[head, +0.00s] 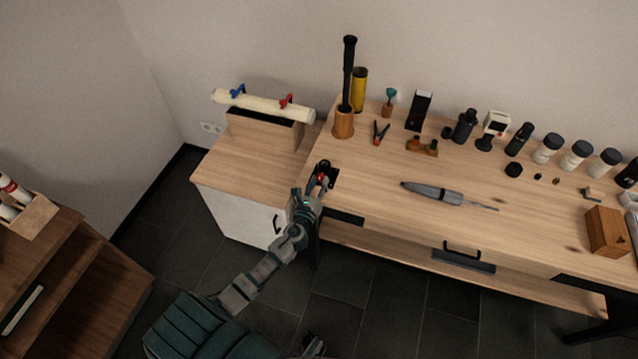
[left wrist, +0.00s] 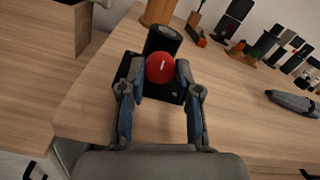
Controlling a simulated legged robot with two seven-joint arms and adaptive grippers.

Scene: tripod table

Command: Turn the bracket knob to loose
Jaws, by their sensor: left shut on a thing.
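The bracket knob (left wrist: 160,67) is a red disc with a short white mark, facing my left wrist camera. It sits at the front of a black bracket (left wrist: 164,38) near the left front corner of the table. In the head view the bracket (head: 323,169) is small and the knob is partly hidden by my gripper. My left gripper (head: 317,184) reaches the bracket from the front. In the left wrist view its two fingers (left wrist: 160,75) are on either side of the knob, shut on it. My right gripper is not clearly visible.
A wooden cup (head: 344,124) with a black tube stands behind the bracket. A grey pen-like tool (head: 434,193) lies to the right. Several bottles and small tools line the table's back. A lower cabinet (head: 219,173) with a white roll stands at the left.

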